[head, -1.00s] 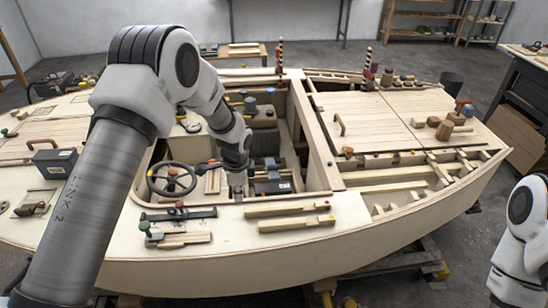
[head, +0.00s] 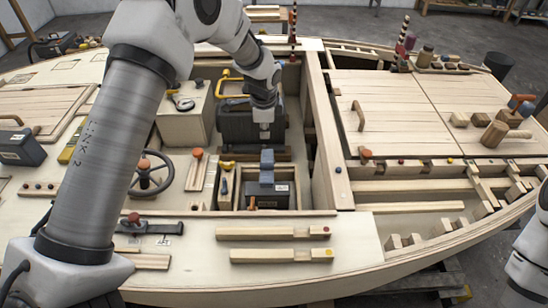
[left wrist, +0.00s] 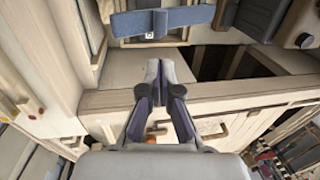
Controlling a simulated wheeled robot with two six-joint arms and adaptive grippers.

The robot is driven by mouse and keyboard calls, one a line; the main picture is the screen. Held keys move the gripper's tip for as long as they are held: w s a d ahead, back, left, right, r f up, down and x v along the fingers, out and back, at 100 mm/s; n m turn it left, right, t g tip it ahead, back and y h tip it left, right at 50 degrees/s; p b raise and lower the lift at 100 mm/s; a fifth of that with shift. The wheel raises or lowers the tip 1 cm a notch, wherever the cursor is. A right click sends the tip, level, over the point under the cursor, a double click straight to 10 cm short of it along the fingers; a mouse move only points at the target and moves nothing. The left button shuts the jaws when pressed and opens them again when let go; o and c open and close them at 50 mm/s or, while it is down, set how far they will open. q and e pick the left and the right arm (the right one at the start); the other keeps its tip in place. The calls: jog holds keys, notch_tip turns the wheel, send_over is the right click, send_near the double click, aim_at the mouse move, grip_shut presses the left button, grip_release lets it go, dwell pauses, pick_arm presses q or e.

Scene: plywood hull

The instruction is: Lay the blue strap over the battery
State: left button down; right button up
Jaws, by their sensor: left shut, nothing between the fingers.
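The blue strap (head: 267,168) lies over the top of a dark battery (head: 270,202), which has a pale label and sits in a wooden compartment in the cockpit. In the left wrist view the strap (left wrist: 165,21) runs crosswise near the top, with a metal buckle at its lower edge. The battery is partly hidden under it. My left gripper (head: 264,136) is just behind the strap in the head view, apart from it, pointing down. Its shut, empty fingers (left wrist: 157,66) show in the left wrist view. My right gripper is out of view.
A steering wheel (head: 151,174) is left of the compartment. A large dark case (head: 238,121) stands behind it. A wooden beam (head: 325,130) bounds the cockpit on the right. Two wooden strips (head: 270,234) lie on the front deck. A dark box (head: 20,149) stands at far left.

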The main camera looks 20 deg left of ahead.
aim_at(267, 165)
pick_arm(q)
jog(key=w+f, duration=0.1)
jog(key=f, duration=0.4)
jog(key=f+p, duration=0.1)
jog(key=f, duration=0.3)
jog(key=w+a+f+p, duration=0.1)
jog(key=f, duration=0.4)
jog(key=shift+w+f, duration=0.35)
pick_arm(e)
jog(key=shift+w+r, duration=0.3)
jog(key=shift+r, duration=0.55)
